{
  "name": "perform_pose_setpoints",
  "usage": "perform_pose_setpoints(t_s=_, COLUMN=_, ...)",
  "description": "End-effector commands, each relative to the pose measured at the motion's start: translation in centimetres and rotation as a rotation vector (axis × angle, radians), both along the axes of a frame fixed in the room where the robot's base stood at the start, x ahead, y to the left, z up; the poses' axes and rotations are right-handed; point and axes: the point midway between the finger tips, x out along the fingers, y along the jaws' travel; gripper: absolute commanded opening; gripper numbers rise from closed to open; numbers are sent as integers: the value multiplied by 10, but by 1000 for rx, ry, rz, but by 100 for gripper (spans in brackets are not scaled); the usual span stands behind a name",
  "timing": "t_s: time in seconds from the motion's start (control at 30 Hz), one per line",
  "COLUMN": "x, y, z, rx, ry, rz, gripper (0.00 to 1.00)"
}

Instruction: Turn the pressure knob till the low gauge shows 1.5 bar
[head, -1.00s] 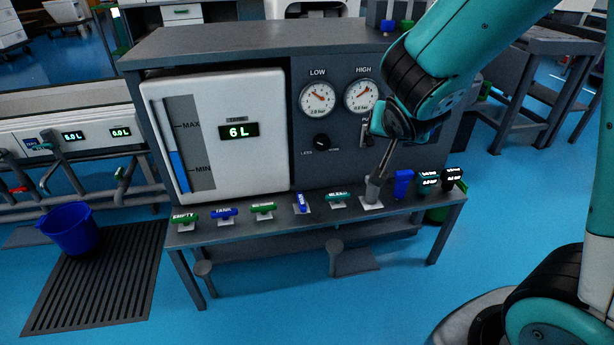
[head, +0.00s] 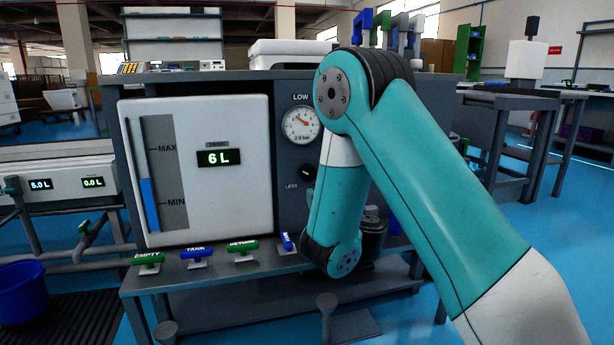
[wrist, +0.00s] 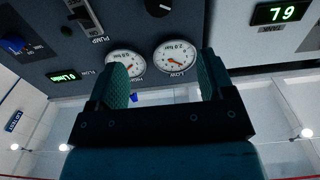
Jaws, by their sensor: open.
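The low gauge (head: 302,124) is a white round dial on the grey panel; its small readout looks like 2-point-something bar, the last digit unclear. In the wrist view the panel appears upside down: the low gauge (wrist: 175,58) is between my fingers in the picture, near the right one, and the knob (wrist: 158,7) is at the top edge. My gripper (wrist: 162,80) is open and empty, apart from the knob. My arm hides the gripper in the head view.
Labelled valve handles, such as the green EMPTY one (head: 149,258), line the shelf below. The high gauge (wrist: 126,64) and a pump switch (wrist: 84,18) show in the wrist view.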

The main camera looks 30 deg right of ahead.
Motion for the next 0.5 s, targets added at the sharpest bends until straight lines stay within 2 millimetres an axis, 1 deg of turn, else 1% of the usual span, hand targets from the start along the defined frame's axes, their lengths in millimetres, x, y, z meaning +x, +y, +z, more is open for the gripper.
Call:
perform_pose_setpoints(t_s=0.03, x=7, y=-3, z=7, rx=0, ry=2, rz=-2, gripper=75)
perform_pose_setpoints(t_s=0.2, x=27, y=-8, z=9, rx=0, ry=3, rz=-2, gripper=75)
perform_pose_setpoints(t_s=0.5, x=57, y=-17, z=9, rx=2, ry=3, rz=-3, gripper=75)
